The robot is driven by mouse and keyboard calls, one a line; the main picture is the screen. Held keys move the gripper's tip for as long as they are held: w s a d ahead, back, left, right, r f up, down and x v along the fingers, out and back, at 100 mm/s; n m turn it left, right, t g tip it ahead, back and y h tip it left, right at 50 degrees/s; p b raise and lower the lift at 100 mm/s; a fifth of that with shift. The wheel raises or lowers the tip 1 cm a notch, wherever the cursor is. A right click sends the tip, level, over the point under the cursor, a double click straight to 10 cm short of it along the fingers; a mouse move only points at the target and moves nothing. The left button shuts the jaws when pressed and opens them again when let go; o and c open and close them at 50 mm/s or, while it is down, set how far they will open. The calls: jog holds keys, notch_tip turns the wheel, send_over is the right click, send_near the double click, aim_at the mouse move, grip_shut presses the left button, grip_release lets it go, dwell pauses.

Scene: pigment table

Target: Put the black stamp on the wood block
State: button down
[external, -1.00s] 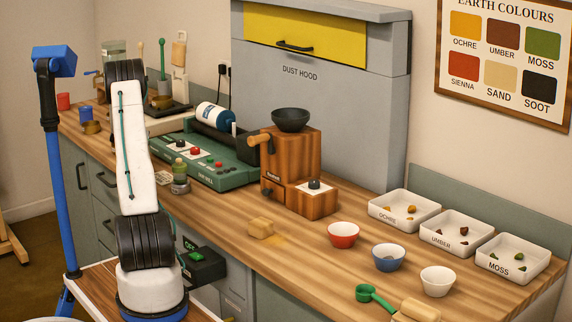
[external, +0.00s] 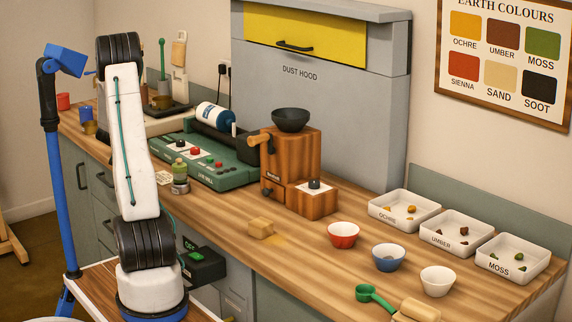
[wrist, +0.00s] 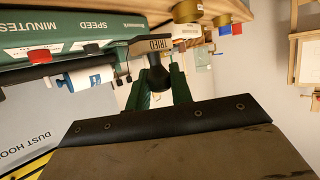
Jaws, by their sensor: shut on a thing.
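In the wrist view my gripper's green fingers (wrist: 158,88) are closed on a black stamp (wrist: 155,76) with a rounded dark grip. A board lettered "TRIED" (wrist: 152,46) lies just beyond it; I cannot tell if it is part of the stamp. In the external view my gripper and the stamp are hidden behind my arm.
The green mill (external: 212,160) and the wooden grinder (external: 290,160) stand at the back of the counter. A red bowl (external: 343,234), a blue bowl (external: 388,257) and a white bowl (external: 437,281) stand to the right. A blue stand (external: 52,150) is left of my arm.

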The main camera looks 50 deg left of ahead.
notch_tip(320, 180, up, 14)
jog(key=f, duration=0.1)
jog(key=w+d+r+m+t+h, duration=0.1)
jog(key=w+d+m+t+h, duration=0.1)
jog(key=w+d+m+h, duration=0.5)
jog(key=w+d+t+h, duration=0.1)
jog(key=w+d, duration=0.3)
jog(key=d, duration=0.7)
jog(key=w+d+r+m+t+h, duration=0.1)
jog(key=w+d+m+t+h, duration=0.1)
jog(key=w+d+m+h, duration=0.5)
jog(key=m+g+h, duration=0.8)
jog(key=m, duration=0.1)
send_over(261, 221)
jog(key=f, duration=0.2)
jog(key=shift+m, duration=0.3)
notch_tip(261, 221, down, 14)
jog(key=shift+s+d+f, duration=0.1)
jog(key=shift+f, duration=2.25)
